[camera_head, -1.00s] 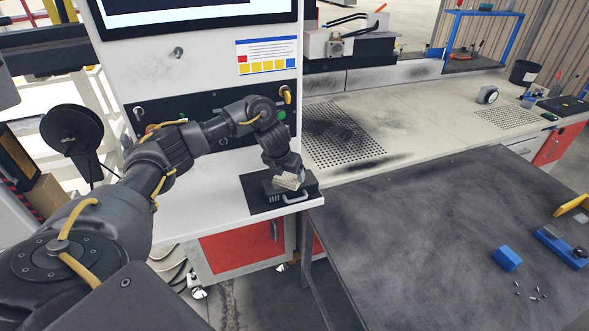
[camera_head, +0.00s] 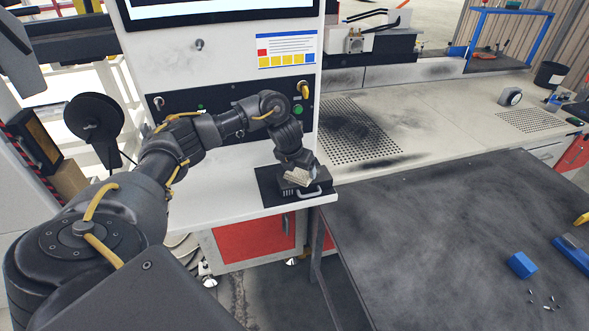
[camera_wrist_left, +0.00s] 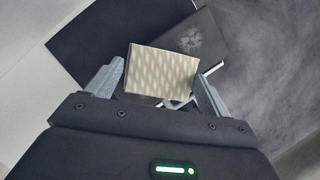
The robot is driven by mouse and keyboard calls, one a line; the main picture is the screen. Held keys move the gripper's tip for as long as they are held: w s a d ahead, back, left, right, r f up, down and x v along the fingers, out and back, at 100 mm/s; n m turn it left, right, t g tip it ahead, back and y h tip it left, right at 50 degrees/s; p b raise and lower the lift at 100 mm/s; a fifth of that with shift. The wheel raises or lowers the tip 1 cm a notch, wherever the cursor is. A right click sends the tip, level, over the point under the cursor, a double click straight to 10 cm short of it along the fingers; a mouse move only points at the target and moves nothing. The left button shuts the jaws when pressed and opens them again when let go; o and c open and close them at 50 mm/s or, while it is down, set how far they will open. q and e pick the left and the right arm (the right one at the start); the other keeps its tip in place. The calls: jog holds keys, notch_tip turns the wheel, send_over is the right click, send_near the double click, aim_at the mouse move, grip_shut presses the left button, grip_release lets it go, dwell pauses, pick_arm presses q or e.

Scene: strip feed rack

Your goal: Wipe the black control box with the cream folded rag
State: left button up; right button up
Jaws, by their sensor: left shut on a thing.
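My left gripper (camera_head: 296,172) is shut on the cream folded rag (camera_head: 298,178), which has a ribbed pattern. In the left wrist view the rag (camera_wrist_left: 160,74) sits between the two grey fingers (camera_wrist_left: 162,84). The black control box (camera_head: 312,184), with a pale handle at its front, lies under the rag on a black mat (camera_head: 264,177). In the wrist view part of the box (camera_wrist_left: 208,30) shows beyond the rag, with a grey smudge on its top. I cannot tell whether the rag touches the box. My right gripper is not in view.
The white ledge (camera_head: 225,204) carries the mat near its right end. A dark, smudged table (camera_head: 430,230) stands to the right, with a blue block (camera_head: 522,265) and small metal bits. A panel with a yellow knob (camera_head: 304,90) rises behind the arm.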

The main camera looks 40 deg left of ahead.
pick_arm(q)
jog(key=shift+w+d, duration=0.4)
jog(key=shift+w, duration=0.2)
jog(key=shift+w+d, duration=0.4)
jog(key=shift+w, duration=0.2)
jog(key=shift+w+d+f+b, duration=0.1)
jog(key=shift+w+d+b, duration=0.5)
jog(key=shift+w, duration=0.25)
jog(key=shift+s+a+p, duration=0.35)
jog(key=shift+s+p, duration=0.1)
jog(key=shift+s, duration=0.05)
jog(key=shift+s+a+p, duration=0.2)
jog(key=shift+s+a, duration=0.3)
jog(key=shift+s, duration=0.2)
jog(key=shift+s+a+p, duration=0.2)
jog(key=shift+s+a, duration=0.25)
jog(key=shift+s, duration=0.2)
jog(key=shift+s+a+p, duration=0.35)
jog(key=shift+s+a, duration=0.35)
jog(key=shift+s, duration=0.25)
jog(key=shift+w+d+r, duration=0.1)
jog(key=shift+r, duration=0.15)
